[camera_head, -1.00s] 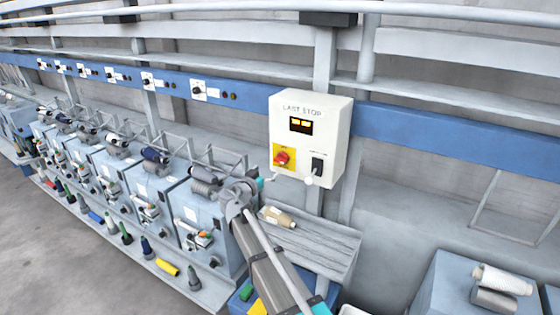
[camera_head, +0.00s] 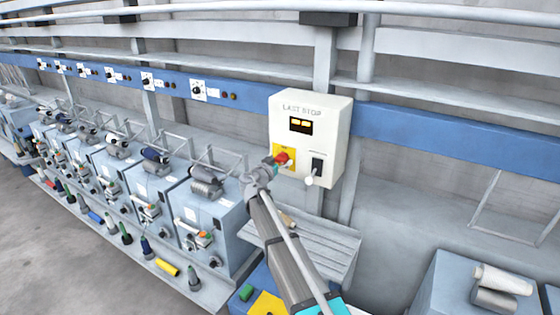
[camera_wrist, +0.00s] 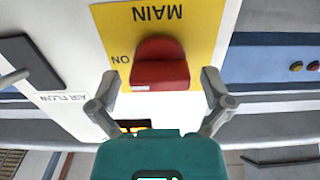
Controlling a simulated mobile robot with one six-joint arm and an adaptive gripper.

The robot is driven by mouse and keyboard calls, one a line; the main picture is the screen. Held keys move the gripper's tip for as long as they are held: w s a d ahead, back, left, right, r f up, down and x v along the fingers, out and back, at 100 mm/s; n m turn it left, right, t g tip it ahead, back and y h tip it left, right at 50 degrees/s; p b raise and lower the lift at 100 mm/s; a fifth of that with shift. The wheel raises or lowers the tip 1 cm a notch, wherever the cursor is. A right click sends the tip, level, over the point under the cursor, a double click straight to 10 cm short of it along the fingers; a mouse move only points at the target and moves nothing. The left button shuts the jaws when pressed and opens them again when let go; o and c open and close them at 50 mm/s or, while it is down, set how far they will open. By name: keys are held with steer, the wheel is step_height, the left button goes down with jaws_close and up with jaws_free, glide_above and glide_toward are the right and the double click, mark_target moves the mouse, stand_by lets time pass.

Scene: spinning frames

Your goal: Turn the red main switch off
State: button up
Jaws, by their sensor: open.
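The red main switch (camera_head: 282,158) sits on a yellow plate (camera_head: 291,150) at the lower left of the white control box (camera_head: 339,115). In the wrist view the red knob (camera_wrist: 160,64) is near the centre, upside down, with "MAIN" and "ON" lettering on the yellow plate (camera_wrist: 205,20). My gripper (camera_wrist: 160,95) is open, with one finger to each side of the knob and slightly below it in the picture. No contact with the knob is visible. In the head view my gripper (camera_head: 270,168) is just in front of the switch and covers part of the plate.
A black lever switch (camera_head: 317,165) is right of the red switch; it also shows in the wrist view (camera_wrist: 28,62), labelled "AIR FLOW". A grey shelf (camera_head: 325,245) lies below the box. Spinning units (camera_head: 150,200) with bobbins line the left.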

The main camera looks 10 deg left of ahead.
steer(key=c, duration=1.1)
